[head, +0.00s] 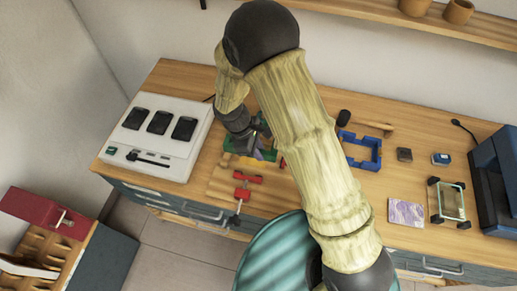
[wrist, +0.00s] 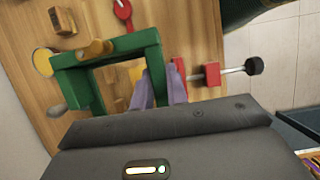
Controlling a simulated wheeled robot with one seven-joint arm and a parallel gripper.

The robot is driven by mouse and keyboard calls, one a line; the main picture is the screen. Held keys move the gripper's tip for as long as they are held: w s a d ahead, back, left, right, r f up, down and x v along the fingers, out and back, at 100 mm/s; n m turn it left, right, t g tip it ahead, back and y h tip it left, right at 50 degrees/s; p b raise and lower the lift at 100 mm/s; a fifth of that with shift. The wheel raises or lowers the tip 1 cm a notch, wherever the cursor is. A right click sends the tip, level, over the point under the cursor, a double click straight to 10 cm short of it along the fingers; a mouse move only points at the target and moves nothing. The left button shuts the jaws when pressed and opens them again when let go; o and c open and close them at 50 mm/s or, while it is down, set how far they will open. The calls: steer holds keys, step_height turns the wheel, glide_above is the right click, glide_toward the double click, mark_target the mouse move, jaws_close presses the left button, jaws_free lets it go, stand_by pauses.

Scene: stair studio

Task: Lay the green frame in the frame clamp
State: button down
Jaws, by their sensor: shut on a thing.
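My gripper (wrist: 160,86) is shut on one side bar of the green frame (wrist: 84,60), with its pale purple fingers either side of the bar. The green frame also shows in the head view (head: 230,144), partly hidden by my arm. It is held over the frame clamp, whose red blocks (wrist: 214,73) and screw with a black knob show in the wrist view. In the head view the clamp's red end (head: 242,193) is in front of the green frame. I cannot tell whether the frame touches the clamp's bed.
A blue frame (head: 374,163) lies to the right on the workbench (head: 420,130). A white device with black pads (head: 148,157) stands to the left. A glass-like stand (head: 451,201), a patterned tile (head: 406,213) and a large blue machine (head: 488,185) are at the right.

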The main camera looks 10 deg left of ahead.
steer(key=shift+f+b, duration=3)
steer(key=shift+f, duration=1.35)
steer(key=c, duration=1.3)
jaws_free()
steer(key=shift+r, duration=0.1)
steer(key=shift+r+p, duration=3.15)
steer(key=shift+r, duration=0.85)
